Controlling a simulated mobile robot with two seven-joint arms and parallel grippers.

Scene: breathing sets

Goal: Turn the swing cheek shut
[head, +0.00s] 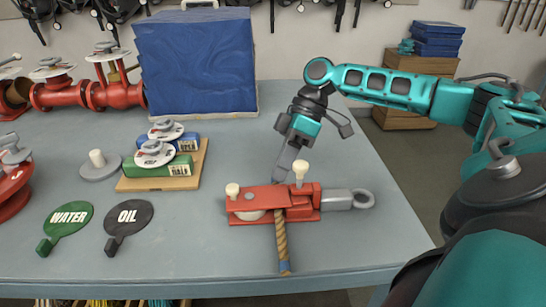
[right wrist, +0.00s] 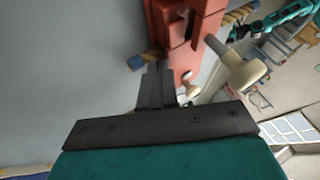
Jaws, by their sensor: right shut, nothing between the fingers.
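A red block (head: 308,212) lies on the table with a grey eye fitting (head: 345,199) at its right end. Its red upper cheek plate (head: 262,197) lies over the left part, above a pale wheel (head: 250,215). I cannot tell whether the plate lines up fully with the body. Pale knobs stand at the left (head: 232,190) and right (head: 300,169); one shows in the right wrist view (right wrist: 247,72). A tan rope (head: 282,240) passes at the block and sticks out in front. My right gripper (head: 279,178) is shut and empty at the block's back edge. My left gripper is not in view.
A wooden board (head: 135,184) with green and blue boxes stands left of the block. The WATER tag (head: 69,218) and OIL tag (head: 130,217) lie front left. Red pipework (head: 60,94) and a blue-covered crate (head: 195,62) stand behind. Table right of the block is clear.

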